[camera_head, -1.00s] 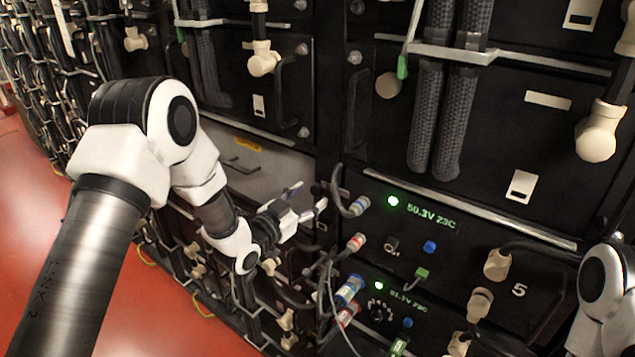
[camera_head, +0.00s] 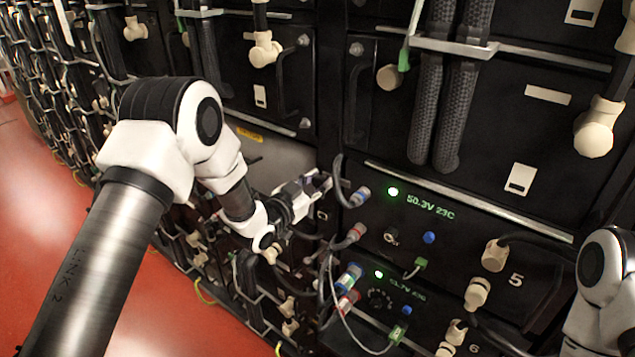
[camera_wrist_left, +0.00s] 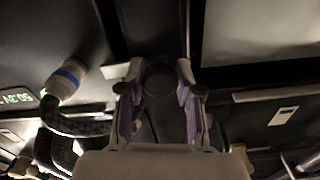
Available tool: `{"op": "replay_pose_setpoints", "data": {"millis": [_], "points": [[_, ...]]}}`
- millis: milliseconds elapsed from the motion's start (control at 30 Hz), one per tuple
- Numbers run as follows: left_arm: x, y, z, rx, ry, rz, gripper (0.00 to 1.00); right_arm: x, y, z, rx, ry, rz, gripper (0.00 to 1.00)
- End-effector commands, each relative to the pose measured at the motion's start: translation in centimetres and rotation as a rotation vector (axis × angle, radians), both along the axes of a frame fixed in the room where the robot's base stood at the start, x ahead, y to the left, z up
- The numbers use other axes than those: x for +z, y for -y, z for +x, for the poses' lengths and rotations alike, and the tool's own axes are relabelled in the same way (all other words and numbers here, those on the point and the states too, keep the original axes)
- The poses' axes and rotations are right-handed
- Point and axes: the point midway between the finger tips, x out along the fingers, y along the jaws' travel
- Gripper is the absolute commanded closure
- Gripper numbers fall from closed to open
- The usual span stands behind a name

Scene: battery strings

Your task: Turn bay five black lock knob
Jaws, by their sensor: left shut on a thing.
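My left gripper (camera_head: 318,183) is at the left end of the bay five front, beside the cable plugs. In the left wrist view its two purple-lined fingers (camera_wrist_left: 158,85) stand on either side of a dark round knob (camera_wrist_left: 159,76), shut on it. The knob is black on black, so its turn angle cannot be read. In the head view the fingers and the wrist hide it. Bay five (camera_head: 460,238) has a lit display and a "5" beside its beige connectors. My right gripper is out of view; only part of that arm shows at the right edge.
A blue-banded plug (camera_head: 360,196) with a dark cable sits close to the right of the left fingers; it also shows in the left wrist view (camera_wrist_left: 64,82). More plugs and loose cables (camera_head: 325,275) hang just below. Open red floor (camera_head: 150,300) lies at the left.

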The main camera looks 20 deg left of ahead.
Motion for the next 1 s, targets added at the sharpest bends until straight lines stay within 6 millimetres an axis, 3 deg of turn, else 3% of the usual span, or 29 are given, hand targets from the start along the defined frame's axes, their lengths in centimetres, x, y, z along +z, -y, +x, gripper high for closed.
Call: {"op": "replay_pose_setpoints", "data": {"millis": [367, 1000], "points": [[-0.2, 0.0, 0.0, 0.001, -0.06, -0.171, 1.0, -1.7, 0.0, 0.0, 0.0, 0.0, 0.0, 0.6], [-0.1, -0.1, 0.0, 0.0, -0.262, -0.73, 1.0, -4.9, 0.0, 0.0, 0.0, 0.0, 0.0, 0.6]]}}
